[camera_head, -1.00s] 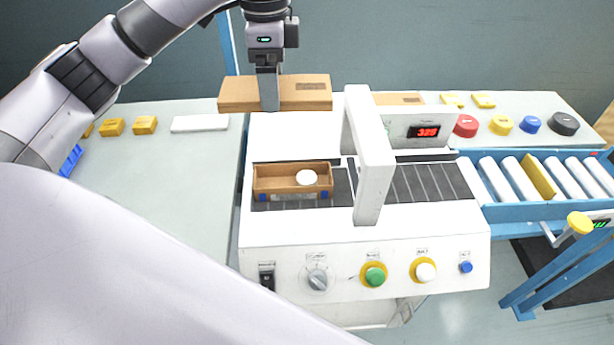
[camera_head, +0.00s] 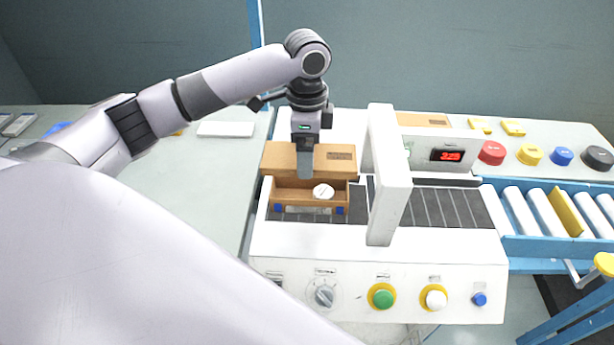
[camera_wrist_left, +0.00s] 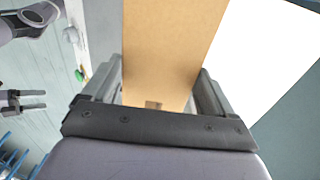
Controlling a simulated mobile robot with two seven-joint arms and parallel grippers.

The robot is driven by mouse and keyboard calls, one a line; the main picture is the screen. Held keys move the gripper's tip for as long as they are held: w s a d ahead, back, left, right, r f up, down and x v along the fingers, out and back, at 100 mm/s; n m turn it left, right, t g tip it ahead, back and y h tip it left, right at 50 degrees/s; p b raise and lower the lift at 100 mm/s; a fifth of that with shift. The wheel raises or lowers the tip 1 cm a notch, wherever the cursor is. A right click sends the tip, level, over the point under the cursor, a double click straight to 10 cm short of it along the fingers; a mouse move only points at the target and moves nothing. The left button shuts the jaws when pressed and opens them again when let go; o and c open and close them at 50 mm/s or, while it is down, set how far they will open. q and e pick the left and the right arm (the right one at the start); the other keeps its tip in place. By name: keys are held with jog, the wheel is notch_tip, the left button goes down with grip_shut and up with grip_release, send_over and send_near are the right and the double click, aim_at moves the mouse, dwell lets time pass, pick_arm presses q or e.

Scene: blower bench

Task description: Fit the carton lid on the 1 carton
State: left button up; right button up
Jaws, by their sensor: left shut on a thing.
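My left gripper (camera_head: 305,172) is shut on the brown carton lid (camera_head: 335,160), which I hold level just above the back part of the open carton. In the left wrist view the lid (camera_wrist_left: 170,45) sits between the two fingers. The carton (camera_head: 296,208) is a brown open box with blue corner marks, standing on the dark conveyor of the white machine. A white round item (camera_head: 323,191) lies inside it. The lid and gripper hide the carton's back edge; I cannot tell whether the lid touches it.
A white arch (camera_head: 385,215) of the machine (camera_head: 270,250) stands close to the right of the carton. A flat brown piece (camera_head: 424,120) lies behind the arch. A display, coloured knobs and a roller conveyor (camera_head: 522,210) are further right. The left table (camera_head: 190,180) is mostly clear.

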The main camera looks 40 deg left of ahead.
pick_arm(q)
notch_tip(320, 180, down, 8)
jog(key=shift+r, duration=0.15)
dwell(0.4)
jog(key=shift+f, duration=0.55)
jog(key=o, duration=0.9)
jog(key=shift+r, duration=0.1)
notch_tip(320, 180, up, 13)
